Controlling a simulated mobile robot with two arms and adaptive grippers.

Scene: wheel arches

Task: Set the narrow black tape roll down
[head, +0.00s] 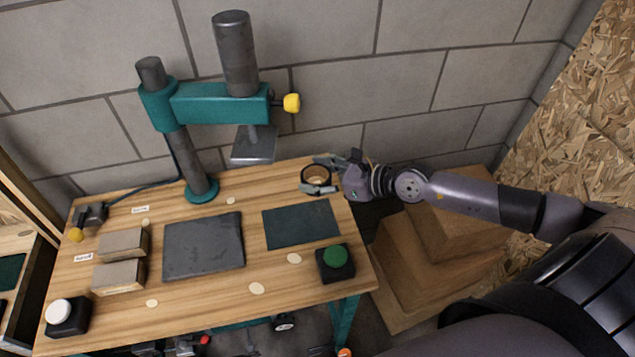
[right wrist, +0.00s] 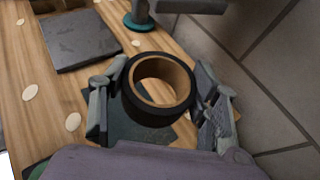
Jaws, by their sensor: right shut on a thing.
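The narrow black tape roll (head: 316,174) has a brown core and is at the back right of the wooden table. It also shows in the right wrist view (right wrist: 158,108), lying with its hole facing up. My right gripper (head: 322,176) comes in from the right and is shut on the roll, with one finger on each side of it. In the right wrist view the fingers (right wrist: 160,108) flank the roll's outer wall. Whether the roll touches the table top is hard to tell. My left gripper is not in view.
A dark green mat (head: 301,224) lies in front of the roll. A grey slab (head: 203,247), wooden blocks (head: 124,244) and a green button box (head: 335,262) are on the table (head: 225,293). A teal press stand (head: 200,190) rises at the back. Cardboard boxes (head: 430,250) stand right of the table.

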